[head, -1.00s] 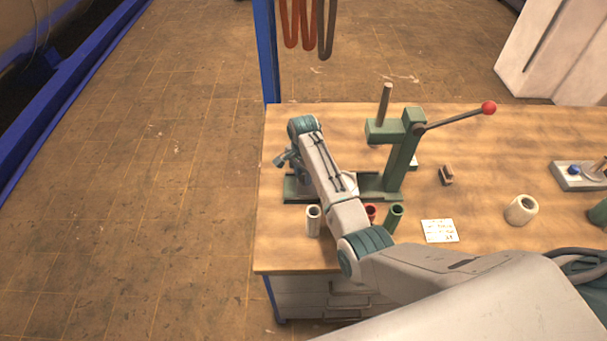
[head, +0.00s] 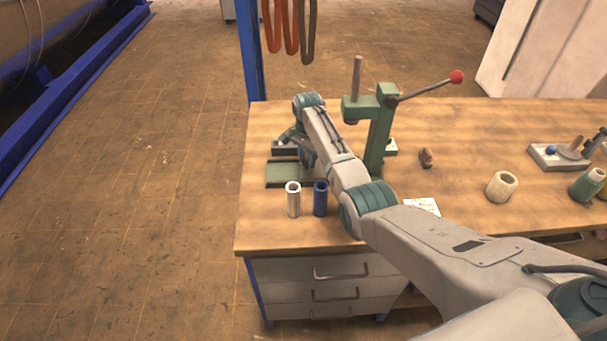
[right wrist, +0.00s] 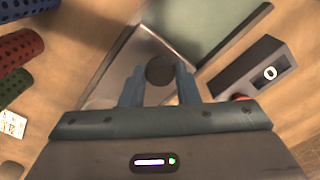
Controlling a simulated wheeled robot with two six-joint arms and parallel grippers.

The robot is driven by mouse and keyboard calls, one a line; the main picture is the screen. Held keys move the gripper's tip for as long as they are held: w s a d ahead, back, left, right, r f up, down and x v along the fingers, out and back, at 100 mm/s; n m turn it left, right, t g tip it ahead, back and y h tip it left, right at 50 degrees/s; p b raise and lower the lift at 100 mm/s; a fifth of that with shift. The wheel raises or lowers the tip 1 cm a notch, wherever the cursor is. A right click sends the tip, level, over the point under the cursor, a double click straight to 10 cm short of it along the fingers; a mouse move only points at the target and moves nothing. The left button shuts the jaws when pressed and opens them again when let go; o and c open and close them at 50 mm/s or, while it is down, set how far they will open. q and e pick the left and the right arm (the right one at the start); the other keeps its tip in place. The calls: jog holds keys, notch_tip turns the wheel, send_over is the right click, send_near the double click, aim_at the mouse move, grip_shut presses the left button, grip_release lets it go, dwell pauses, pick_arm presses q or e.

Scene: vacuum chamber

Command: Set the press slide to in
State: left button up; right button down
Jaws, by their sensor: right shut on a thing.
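The green press (head: 380,130) stands on the bench, with a lever that ends in a red ball. Its green base plate (head: 282,174) shows left of the column. My right gripper (head: 290,137) is low at the left of the press, partly hidden by my own arm. In the right wrist view the gripper (right wrist: 160,80) is shut on a dark round knob (right wrist: 160,69). The knob stands on a pale metal slide plate (right wrist: 118,72), beside a green surface (right wrist: 208,18). How far the slide sits under the press is hard to tell. My left gripper is not in view.
A white tube (head: 293,200) and a blue tube (head: 320,199) stand in front of the press. A dark block marked 0 (right wrist: 247,68) is near the gripper. A brown piece (head: 426,158) and a cream ring (head: 501,186) lie to the right.

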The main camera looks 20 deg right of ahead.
jog(key=shift+d, duration=0.1)
jog(key=c, duration=1.1)
grip_release()
jog(key=shift+d, duration=0.1)
jog(key=shift+c, duration=0.2)
jog(key=shift+o, duration=0.2)
jog(key=shift+s+d, duration=0.1)
jog(key=shift+r, duration=0.15)
pick_arm(q)
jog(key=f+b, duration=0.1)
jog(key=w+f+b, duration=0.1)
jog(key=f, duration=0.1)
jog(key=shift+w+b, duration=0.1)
jog(key=shift+b, duration=0.3)
pick_arm(e)
notch_tip(320, 180, up, 11)
jog(key=shift+f, duration=0.2)
